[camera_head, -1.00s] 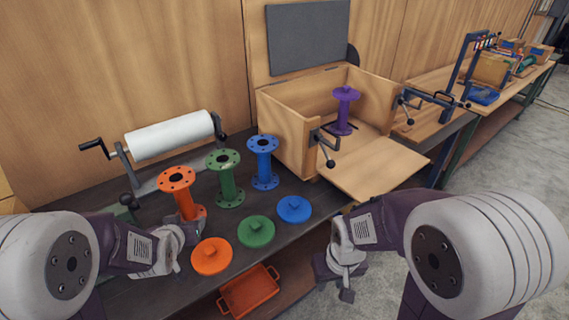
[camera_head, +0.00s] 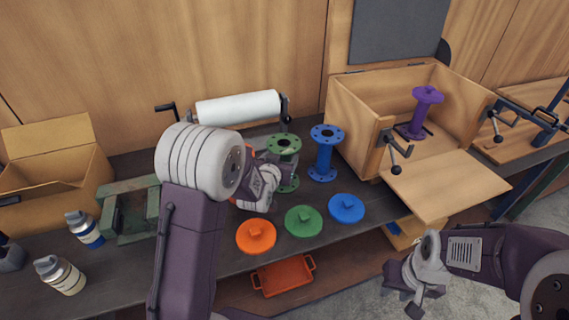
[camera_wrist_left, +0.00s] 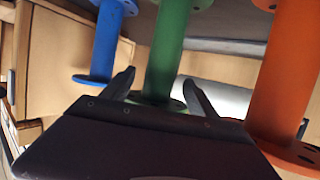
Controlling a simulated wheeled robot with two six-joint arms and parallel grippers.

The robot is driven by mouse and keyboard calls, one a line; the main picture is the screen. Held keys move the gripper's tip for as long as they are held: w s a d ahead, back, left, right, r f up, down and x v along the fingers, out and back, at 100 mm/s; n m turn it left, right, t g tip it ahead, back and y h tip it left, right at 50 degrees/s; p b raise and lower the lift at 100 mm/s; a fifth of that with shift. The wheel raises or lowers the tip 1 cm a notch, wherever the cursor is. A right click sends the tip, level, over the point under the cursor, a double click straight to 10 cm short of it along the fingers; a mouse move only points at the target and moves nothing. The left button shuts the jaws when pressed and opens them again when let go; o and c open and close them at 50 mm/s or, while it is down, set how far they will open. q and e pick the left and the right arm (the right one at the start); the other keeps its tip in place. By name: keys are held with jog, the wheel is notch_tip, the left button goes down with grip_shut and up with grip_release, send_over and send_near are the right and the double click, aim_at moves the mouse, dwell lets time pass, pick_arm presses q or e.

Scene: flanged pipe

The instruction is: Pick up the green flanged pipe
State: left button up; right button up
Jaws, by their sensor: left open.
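The green flanged pipe (camera_head: 286,148) stands upright on the dark bench, partly hidden by my left wrist in the head view. My left gripper (camera_wrist_left: 160,88) is open in the left wrist view.
A blue flanged pipe (camera_head: 324,155) stands just right of the green one. The orange pipe (camera_wrist_left: 288,80) is close on the other side in the wrist view. Orange (camera_head: 256,236), green (camera_head: 304,221) and blue (camera_head: 346,208) lids lie in front. A wooden box (camera_head: 360,110) holds a purple pipe (camera_head: 420,112).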

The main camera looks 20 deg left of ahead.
pick_arm(q)
jog(key=x, duration=0.4)
jog(key=shift+s, duration=0.15)
jog(key=c, duration=0.4)
jog(key=shift+r, duration=0.15)
grip_shut()
